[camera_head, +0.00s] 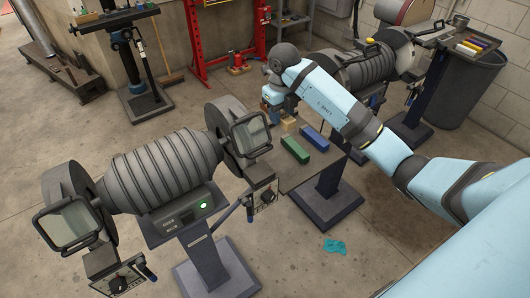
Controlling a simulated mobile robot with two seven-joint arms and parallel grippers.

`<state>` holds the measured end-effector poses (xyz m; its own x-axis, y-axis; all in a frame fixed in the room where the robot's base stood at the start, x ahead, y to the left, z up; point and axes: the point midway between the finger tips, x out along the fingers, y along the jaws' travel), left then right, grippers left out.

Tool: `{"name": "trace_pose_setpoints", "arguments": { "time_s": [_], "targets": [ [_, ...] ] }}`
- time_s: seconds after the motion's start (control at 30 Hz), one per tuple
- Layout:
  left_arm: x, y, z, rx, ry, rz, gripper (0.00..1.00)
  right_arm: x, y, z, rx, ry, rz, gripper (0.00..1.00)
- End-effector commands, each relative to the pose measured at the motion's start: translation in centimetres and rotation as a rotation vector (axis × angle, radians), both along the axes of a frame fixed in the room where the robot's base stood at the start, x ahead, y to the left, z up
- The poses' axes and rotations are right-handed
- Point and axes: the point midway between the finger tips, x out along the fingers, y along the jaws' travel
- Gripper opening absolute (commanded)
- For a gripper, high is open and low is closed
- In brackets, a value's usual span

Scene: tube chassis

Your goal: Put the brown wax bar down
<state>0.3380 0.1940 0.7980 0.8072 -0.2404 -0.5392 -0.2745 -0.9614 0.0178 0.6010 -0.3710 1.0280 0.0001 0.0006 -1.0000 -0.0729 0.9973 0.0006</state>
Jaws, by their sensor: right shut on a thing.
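My right gripper (285,108) reaches in from the right over a small stand table (320,167) and points down. It is shut on the brown wax bar (289,124), a small tan block that shows just below the fingers. The arm hides part of the fingers, and I cannot tell whether the bar touches the table top. A green bar (295,150) and a blue bar (316,139) lie side by side on the table, in front and to the right of the brown bar. My left gripper is not in view.
A grey ribbed machine (163,174) with framed guards stands at the left, close to the table. Another ribbed machine (375,72) is behind my right arm. A tray (447,36) with coloured bars is at the upper right. A teal cloth (335,246) lies on the floor.

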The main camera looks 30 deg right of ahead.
Motion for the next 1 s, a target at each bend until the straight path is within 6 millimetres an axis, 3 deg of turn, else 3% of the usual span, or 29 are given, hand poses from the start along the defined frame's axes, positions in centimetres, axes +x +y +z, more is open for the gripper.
{"name": "trace_pose_setpoints", "arguments": {
  "time_s": [0.17, 0.63, 1.0],
  "targets": [
    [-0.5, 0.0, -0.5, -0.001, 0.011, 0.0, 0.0, 0.0, 0.5, -1.8, 0.002, 0.004, 0.005, 0.12],
    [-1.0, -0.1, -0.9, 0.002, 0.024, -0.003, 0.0, -0.1, 0.5, -13.5, 0.002, 0.003, 0.005, 0.12],
    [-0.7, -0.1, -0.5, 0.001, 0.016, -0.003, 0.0, -0.1, 0.5, -17.1, 0.001, 0.002, 0.006, 0.12]
  ]
}}
